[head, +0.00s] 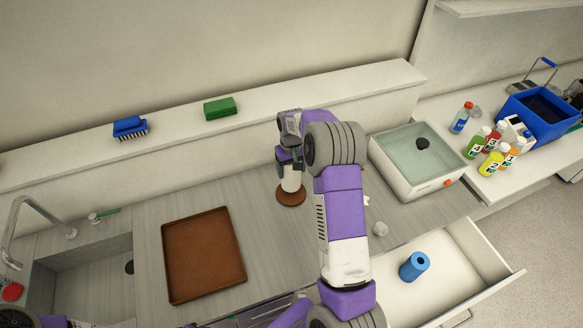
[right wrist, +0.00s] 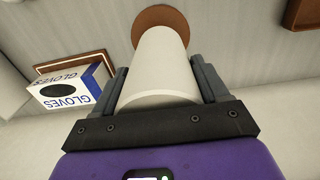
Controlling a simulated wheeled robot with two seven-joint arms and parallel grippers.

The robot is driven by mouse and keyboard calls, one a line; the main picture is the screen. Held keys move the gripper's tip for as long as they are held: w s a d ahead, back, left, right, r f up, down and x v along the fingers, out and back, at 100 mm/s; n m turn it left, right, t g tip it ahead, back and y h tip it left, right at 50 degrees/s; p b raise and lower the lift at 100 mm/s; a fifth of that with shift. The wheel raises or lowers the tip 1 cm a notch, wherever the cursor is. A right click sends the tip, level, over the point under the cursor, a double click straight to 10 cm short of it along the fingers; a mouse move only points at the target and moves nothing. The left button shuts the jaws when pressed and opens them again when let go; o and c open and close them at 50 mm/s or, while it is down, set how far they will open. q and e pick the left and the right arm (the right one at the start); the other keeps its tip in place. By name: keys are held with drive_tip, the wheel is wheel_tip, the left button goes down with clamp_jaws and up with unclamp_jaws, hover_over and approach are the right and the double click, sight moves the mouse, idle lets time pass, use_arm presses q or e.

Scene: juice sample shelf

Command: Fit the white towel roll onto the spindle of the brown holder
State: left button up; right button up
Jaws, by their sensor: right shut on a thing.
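The white towel roll (head: 291,183) stands about upright in my right gripper (head: 289,160), low over the worktop. In the right wrist view the roll (right wrist: 160,62) sits between the two dark fingers of the gripper (right wrist: 162,80), which are shut on it. The round brown base of the holder (head: 291,197) is directly below the roll, and the base (right wrist: 150,17) also shows past the roll's far end. The spindle is hidden, so I cannot tell how far it is inside the roll. My left gripper is not in view.
A brown tray (head: 204,256) lies left of the holder, with a sink (head: 85,280) beyond. A white basin (head: 418,160) stands to the right. An open drawer (head: 450,280) holds a blue roll (head: 414,266). In the wrist view a gloves box (right wrist: 68,90) is at left.

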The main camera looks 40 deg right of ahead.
sight(291, 176)
drive_tip(key=shift+f+b, duration=1.5)
drive_tip(key=shift+f, duration=0.7)
idle(0.4)
drive_tip(key=o, duration=1.2)
drive_tip(key=shift+r, duration=0.15)
